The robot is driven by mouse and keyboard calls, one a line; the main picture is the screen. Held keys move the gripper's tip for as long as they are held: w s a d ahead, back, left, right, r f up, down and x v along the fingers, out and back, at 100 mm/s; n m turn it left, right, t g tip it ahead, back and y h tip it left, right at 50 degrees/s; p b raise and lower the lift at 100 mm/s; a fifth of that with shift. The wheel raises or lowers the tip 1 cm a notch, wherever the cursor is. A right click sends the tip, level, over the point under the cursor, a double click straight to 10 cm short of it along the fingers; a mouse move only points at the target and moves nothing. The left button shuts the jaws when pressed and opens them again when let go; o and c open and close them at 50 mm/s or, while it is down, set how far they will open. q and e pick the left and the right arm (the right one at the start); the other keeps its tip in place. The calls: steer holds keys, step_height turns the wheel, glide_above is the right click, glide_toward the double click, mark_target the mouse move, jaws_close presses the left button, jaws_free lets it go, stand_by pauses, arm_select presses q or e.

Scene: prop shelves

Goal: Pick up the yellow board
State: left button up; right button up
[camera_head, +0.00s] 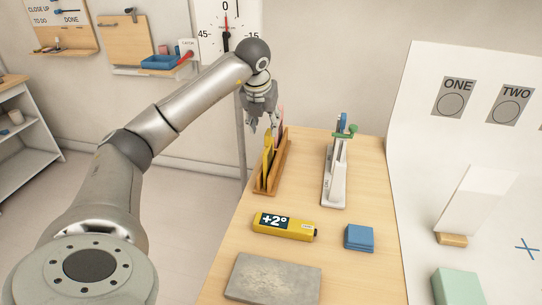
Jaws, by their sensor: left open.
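The yellow board (267,158) stands upright in a wooden rack (283,167) at the left edge of the table. A pinkish board (281,122) shows behind it in the same rack, partly covered by my gripper. My left gripper (262,128) is open and points down just above the far end of the rack, close to the boards' tops. I cannot tell whether its fingers touch a board. My right gripper is not in view.
A white stand with green and blue parts (335,175) is right of the rack. A yellow "+2°" level (285,227), a blue block (359,237) and a grey slab (272,279) lie nearer on the table (336,270). A white panel rises at right.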

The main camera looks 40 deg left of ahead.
mark_target(268, 133)
arm_select(q)
steer(key=shift+x, duration=0.9)
steer(key=x, duration=0.3)
steer(key=p+x, duration=0.1)
steer(key=x, duration=0.1)
steer(key=shift+d+f, duration=0.1)
steer(key=shift+d, duration=0.25)
jaws_close()
